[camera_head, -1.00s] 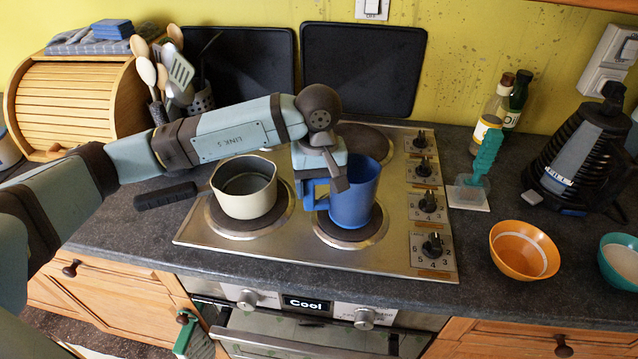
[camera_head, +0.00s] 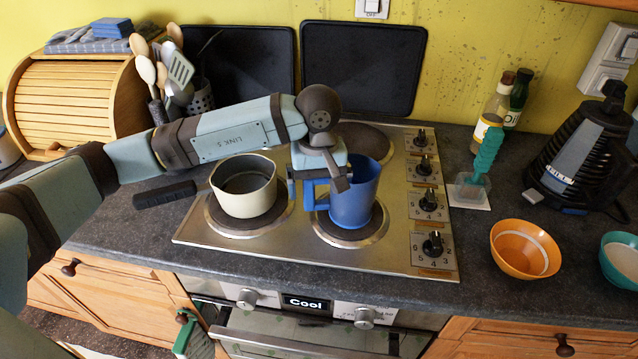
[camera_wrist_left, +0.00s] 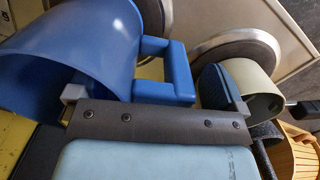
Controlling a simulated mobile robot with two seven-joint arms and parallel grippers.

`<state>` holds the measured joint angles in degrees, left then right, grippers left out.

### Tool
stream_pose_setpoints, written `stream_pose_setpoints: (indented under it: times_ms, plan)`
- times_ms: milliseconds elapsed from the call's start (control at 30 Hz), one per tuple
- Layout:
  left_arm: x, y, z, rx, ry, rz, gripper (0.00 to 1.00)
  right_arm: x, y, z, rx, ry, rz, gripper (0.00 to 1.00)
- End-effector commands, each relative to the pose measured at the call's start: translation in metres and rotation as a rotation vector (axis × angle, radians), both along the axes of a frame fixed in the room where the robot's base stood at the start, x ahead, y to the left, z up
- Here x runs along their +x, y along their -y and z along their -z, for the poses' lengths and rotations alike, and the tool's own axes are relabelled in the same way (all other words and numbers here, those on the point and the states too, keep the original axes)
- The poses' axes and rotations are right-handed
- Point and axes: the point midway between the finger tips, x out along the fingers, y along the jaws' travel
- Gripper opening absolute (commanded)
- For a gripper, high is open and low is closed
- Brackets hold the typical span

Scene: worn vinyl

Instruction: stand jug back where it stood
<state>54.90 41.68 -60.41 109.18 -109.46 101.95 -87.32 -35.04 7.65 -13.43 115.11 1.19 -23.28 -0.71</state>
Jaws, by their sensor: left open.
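The blue jug (camera_head: 355,200) stands upright on the front right hotplate of the hob, its handle (camera_head: 312,192) facing left. In the left wrist view the jug (camera_wrist_left: 75,50) fills the upper left, with its handle (camera_wrist_left: 172,72) pointing right. My left gripper (camera_head: 322,182) is at the handle side of the jug. In the left wrist view my left gripper (camera_wrist_left: 155,100) is open, its fingers spread wide with the handle between them. Whether a finger touches the jug is unclear. My right gripper is not in view.
A cream saucepan (camera_head: 245,195) with a black handle stands on the front left hotplate, close left of my gripper. Hob knobs (camera_head: 430,205) line the right side. An orange bowl (camera_head: 522,250), a teal bowl (camera_head: 622,258) and bottles (camera_head: 492,110) stand farther right.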

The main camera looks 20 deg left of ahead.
Motion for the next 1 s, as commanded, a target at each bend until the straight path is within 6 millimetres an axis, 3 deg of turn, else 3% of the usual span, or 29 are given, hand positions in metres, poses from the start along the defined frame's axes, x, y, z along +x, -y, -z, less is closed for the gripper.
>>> stream_pose_setpoints:
  times_ms: [433,1000]
  plan:
    - [0.000,0.000,-0.002,-0.001,0.001,0.000,0.97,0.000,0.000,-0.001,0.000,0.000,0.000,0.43]
    - [0.002,-0.001,-0.025,0.000,0.001,0.000,0.97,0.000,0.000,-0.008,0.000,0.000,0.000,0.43]
